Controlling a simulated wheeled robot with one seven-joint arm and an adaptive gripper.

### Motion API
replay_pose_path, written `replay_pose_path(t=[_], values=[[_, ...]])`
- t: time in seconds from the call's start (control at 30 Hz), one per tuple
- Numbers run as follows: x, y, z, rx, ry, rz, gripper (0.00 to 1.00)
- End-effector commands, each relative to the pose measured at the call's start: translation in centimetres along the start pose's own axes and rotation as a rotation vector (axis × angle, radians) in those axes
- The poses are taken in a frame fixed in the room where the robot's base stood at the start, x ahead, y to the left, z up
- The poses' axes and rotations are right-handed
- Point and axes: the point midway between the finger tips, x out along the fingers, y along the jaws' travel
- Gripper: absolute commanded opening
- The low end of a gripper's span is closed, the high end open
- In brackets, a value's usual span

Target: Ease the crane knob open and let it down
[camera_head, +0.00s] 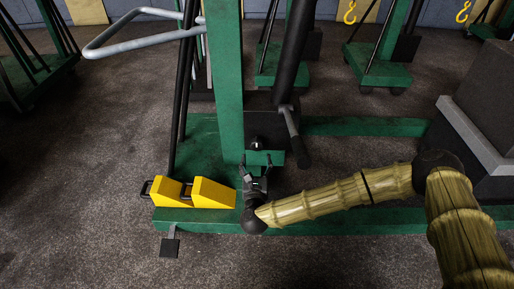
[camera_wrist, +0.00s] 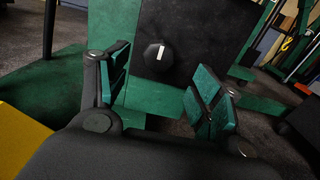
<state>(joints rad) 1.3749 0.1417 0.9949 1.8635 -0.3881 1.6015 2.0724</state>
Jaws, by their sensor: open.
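The crane knob (camera_wrist: 157,56) is a round black knob with a white mark, on a dark panel (camera_wrist: 190,30) of the green crane. The mark stands close to vertical. In the head view the knob (camera_head: 256,144) shows low on the crane, just right of the green mast (camera_head: 229,80). My gripper (camera_head: 256,170) is just in front of and below the knob. In the wrist view my gripper (camera_wrist: 162,80) has its green-padded fingers spread wide, with nothing between them. The knob lies beyond the fingertips, between them in the picture, and appears untouched.
A black lever (camera_head: 294,135) hangs right of the knob. Yellow wheel chocks (camera_head: 195,192) sit on the crane's green base, left of my gripper. A grey bar handle (camera_head: 130,40) juts out at upper left. A dark block (camera_head: 490,105) stands at right. Other green cranes stand behind.

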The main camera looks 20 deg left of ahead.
Motion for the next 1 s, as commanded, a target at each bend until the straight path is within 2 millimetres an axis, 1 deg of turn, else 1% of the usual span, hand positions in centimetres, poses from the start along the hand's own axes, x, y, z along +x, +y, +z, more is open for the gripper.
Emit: replay_pose_path(t=[0.17,0.4,0.6,0.8,1.0], values=[[2.0,0.0,-0.1,-0.001,-0.003,-0.001,0.66],[6.0,0.0,-0.2,-0.004,-0.002,0.0,0.66],[8.7,0.0,-0.1,-0.003,-0.001,0.001,0.66],[10.1,0.0,-0.1,-0.003,0.0,0.001,0.66],[10.4,0.1,0.0,-0.003,0.001,0.002,0.66]])
